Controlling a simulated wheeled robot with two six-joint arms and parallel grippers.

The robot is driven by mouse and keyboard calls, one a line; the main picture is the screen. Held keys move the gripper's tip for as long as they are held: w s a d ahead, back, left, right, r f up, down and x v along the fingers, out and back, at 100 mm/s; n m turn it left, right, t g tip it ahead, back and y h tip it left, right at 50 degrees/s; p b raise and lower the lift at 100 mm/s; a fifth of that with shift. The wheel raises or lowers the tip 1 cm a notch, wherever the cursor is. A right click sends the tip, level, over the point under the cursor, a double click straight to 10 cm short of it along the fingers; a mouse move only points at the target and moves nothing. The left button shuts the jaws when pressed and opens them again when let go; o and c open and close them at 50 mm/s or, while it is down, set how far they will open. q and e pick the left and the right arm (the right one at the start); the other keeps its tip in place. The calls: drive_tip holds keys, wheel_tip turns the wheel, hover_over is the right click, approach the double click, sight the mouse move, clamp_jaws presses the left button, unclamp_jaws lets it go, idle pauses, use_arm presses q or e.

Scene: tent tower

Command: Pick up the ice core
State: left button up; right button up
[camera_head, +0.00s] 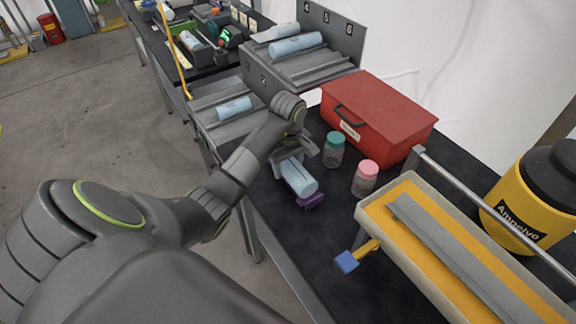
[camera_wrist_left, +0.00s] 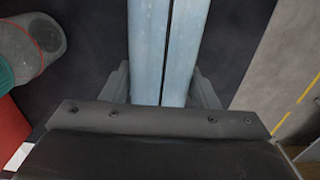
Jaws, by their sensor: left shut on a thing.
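A pale blue ice core (camera_head: 300,178) lies over the dark bench under my left gripper (camera_head: 292,160), with one end towards the front of the bench. In the left wrist view, the ice core (camera_wrist_left: 147,45) runs lengthwise between the fingers of my left gripper (camera_wrist_left: 163,88), with a dark line along its middle. The left gripper is shut on it. The wrist and gripper body hide the core's far end. A purple piece (camera_head: 313,201) shows under its near end. I cannot tell if the core touches the bench. My right gripper is in neither view.
Jars with green (camera_head: 334,149) and pink lids (camera_head: 365,178) stand just right of the core. Behind them is a red box (camera_head: 378,115). A grey numbered rack (camera_head: 318,67) holds more blue cores. A yellow-lined tray (camera_head: 400,181) and yellow drum (camera_head: 530,200) stand to the right.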

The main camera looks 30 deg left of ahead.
use_arm(q)
drive_tip(key=shift+c, duration=1.3)
drive_tip(key=shift+r, duration=0.1)
